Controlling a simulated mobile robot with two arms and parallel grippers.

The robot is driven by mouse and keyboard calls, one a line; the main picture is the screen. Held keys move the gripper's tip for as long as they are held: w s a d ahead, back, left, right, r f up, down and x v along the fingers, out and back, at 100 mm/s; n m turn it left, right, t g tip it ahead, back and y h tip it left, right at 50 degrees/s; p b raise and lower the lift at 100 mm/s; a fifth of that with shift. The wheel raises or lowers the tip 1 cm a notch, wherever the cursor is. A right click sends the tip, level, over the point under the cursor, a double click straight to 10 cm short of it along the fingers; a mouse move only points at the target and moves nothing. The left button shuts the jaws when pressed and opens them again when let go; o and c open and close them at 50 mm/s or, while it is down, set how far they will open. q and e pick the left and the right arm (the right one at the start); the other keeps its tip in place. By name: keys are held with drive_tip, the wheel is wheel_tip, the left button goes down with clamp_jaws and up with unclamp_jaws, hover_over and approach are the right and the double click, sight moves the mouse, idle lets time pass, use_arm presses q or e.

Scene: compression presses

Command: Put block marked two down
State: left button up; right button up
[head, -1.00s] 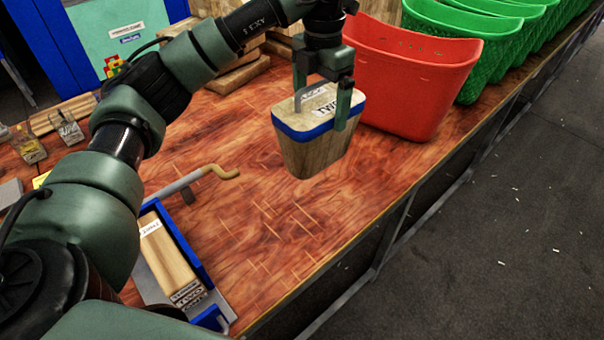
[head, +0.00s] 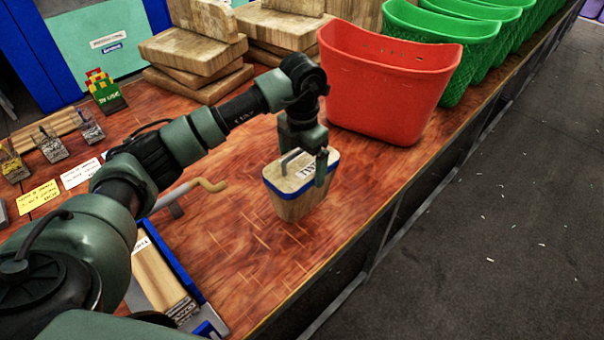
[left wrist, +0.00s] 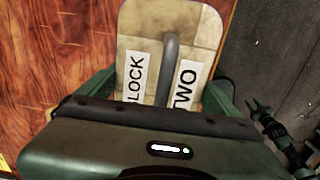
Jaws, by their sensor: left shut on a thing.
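The block marked two (head: 298,205) is a tapered wooden block with a blue band near its top and a metal handle. Its labels "BLOCK" and "TWO" show in the left wrist view (left wrist: 200,28). My left gripper (head: 304,168) is shut on the block from above and holds it upright. The block is over the wooden table (head: 245,255), close to its surface; I cannot tell whether its base touches. The gripper's fingers lie on either side of the block in the left wrist view (left wrist: 165,88).
A red bin (head: 385,90) stands behind the block, with green baskets (head: 445,40) beyond. A blue-edged press (head: 175,265) with a metal crank handle (head: 190,190) holds a wooden piece at the left. Wooden slabs (head: 195,50) are stacked at the back. The table's front edge is to the right.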

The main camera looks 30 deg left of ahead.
use_arm(q)
drive_tip(key=shift+f, duration=0.55)
wheel_tip(320, 180, down, 2)
drive_tip(key=shift+f+p, duration=0.2)
drive_tip(key=shift+p, duration=0.3)
drive_tip(key=shift+f, duration=0.45)
use_arm(e)
drive_tip(key=shift+s+r, duration=0.25)
drive_tip(key=shift+s, duration=0.25)
drive_tip(key=shift+s+r, duration=0.2)
drive_tip(key=shift+s, duration=0.3)
drive_tip(key=shift+d, duration=0.15)
use_arm(q)
drive_tip(key=o, duration=1.7)
drive_tip(key=shift+f, duration=0.15)
drive_tip(key=shift+o, duration=0.3)
use_arm(e)
drive_tip(key=shift+w, duration=0.15)
